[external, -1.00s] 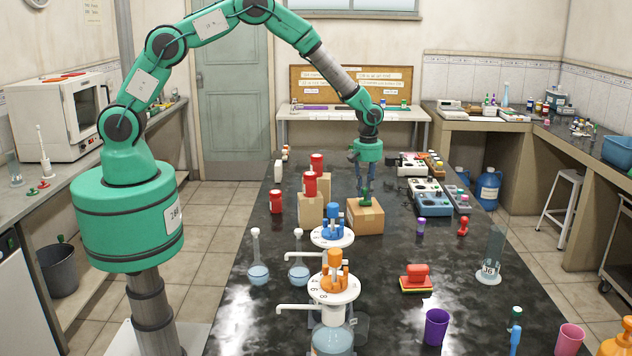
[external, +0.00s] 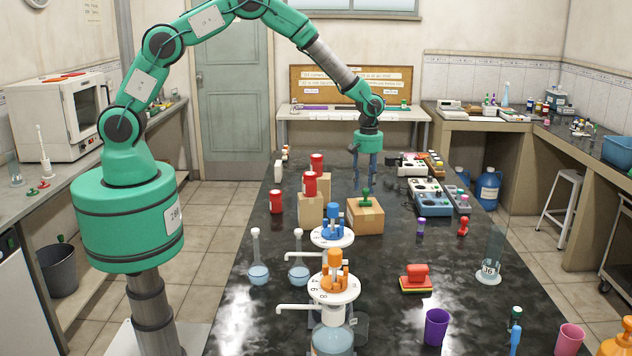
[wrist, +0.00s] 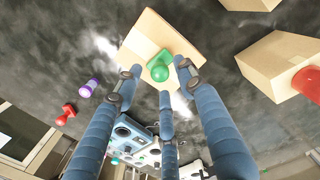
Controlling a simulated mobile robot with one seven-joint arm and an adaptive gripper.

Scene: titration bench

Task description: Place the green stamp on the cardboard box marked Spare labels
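The green stamp (external: 366,198) stands upright on top of a cardboard box (external: 366,221) near the middle of the dark bench. In the wrist view the stamp (wrist: 160,66) sits on the box top (wrist: 172,34), near one edge. My gripper (external: 366,181) is above the stamp with its blue-grey fingers pointing down. In the wrist view its fingers (wrist: 158,80) are spread apart and hold nothing. The stamp appears clear of them. No marking on the box can be read in these views.
Other boxes with red-topped items (external: 310,186) stand left of this box. Instruments (external: 430,198) lie to the right. The bench between the instruments and the right edge is partly clear.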

